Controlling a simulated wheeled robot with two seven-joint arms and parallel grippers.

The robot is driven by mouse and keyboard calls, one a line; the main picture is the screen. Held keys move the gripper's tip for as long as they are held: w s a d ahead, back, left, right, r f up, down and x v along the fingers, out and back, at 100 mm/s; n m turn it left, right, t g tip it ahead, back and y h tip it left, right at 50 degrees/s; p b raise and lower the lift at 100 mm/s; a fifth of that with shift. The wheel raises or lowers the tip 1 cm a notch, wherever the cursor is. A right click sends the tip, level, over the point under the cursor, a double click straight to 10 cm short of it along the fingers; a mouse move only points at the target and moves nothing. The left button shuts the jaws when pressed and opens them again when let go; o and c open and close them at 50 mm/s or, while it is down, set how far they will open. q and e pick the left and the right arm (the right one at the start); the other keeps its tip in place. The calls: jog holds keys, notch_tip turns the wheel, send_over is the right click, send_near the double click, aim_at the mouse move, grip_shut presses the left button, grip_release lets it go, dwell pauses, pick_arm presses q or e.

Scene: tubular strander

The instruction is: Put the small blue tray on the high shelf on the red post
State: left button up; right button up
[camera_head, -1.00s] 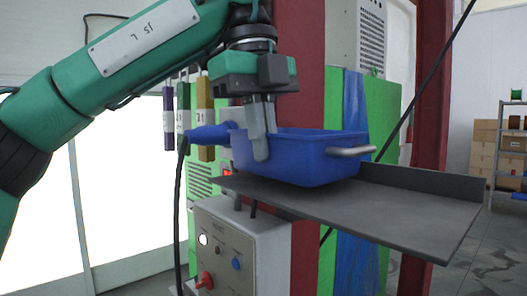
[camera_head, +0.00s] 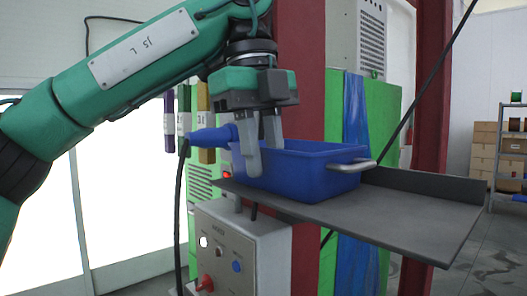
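The small blue tray (camera_head: 315,180) is upright on the grey high shelf (camera_head: 400,217), near its left end. A metal handle (camera_head: 352,166) shows on its right end. My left gripper (camera_head: 260,155) points down at the tray's left end with its fingers spread apart. The nearer finger hangs outside in front of the tray, and the other reaches down by the rim. Whether either finger touches the tray is hard to tell. The red post (camera_head: 305,100) stands behind the tray. My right gripper is not in view.
A control box (camera_head: 240,250) with knobs is below the shelf's left end. A blue plug (camera_head: 210,136) with a black cable is just left of the gripper. The shelf's right half is bare, with a raised back edge (camera_head: 425,182).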

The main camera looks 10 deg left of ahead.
pick_arm(q)
jog(key=shift+r, duration=0.5)
notch_tip(320, 180, up, 11)
jog(key=a+p, duration=0.1)
jog(key=p, duration=0.2)
jog(key=shift+a+p, duration=0.3)
jog(key=shift+w, duration=0.1)
